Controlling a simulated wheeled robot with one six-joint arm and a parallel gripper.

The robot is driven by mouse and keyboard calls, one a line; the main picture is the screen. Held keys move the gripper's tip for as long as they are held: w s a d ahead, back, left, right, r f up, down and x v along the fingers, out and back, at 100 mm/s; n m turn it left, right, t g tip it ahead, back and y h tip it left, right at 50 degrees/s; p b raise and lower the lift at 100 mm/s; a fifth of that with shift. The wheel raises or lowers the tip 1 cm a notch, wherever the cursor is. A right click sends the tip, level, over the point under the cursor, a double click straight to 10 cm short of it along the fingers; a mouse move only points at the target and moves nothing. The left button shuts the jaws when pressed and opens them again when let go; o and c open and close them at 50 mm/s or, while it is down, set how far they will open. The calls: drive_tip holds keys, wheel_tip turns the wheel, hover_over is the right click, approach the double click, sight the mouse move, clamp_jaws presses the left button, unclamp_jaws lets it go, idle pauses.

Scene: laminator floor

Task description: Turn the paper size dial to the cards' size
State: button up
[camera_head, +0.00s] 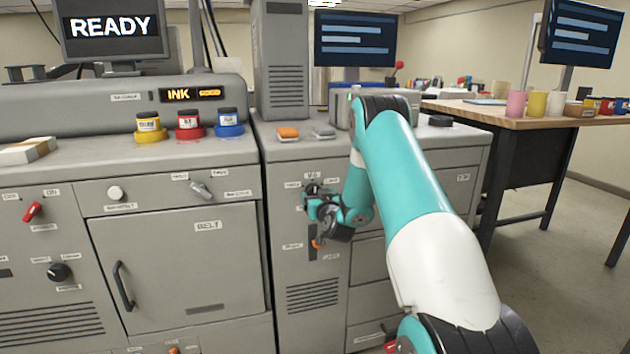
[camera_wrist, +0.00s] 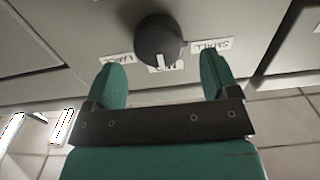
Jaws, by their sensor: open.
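The paper size dial is a dark round knob (camera_wrist: 158,38) with a white mark, on a grey panel in the wrist view. Its mark points to the middle label (camera_wrist: 165,67), which seems to read MID. The LARGE label (camera_wrist: 117,58) is at its left and the SMALL label (camera_wrist: 212,46) at its right. My gripper (camera_wrist: 162,72) is open and empty, one teal finger to each side below the dial; no contact shows. In the head view my gripper (camera_head: 318,204) is at the cabinet front and mostly hides the dial.
An orange-handled slider (camera_head: 316,243) sits just below my gripper. Ink jars, including a red one (camera_head: 189,124), stand at left. A wooden table (camera_head: 490,113) is at right.

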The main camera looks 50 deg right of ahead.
sight(315, 193)
drive_tip(key=shift+p+x, duration=0.3)
drive_tip(key=shift+x, duration=1.45)
drive_tip(key=c, duration=0.9)
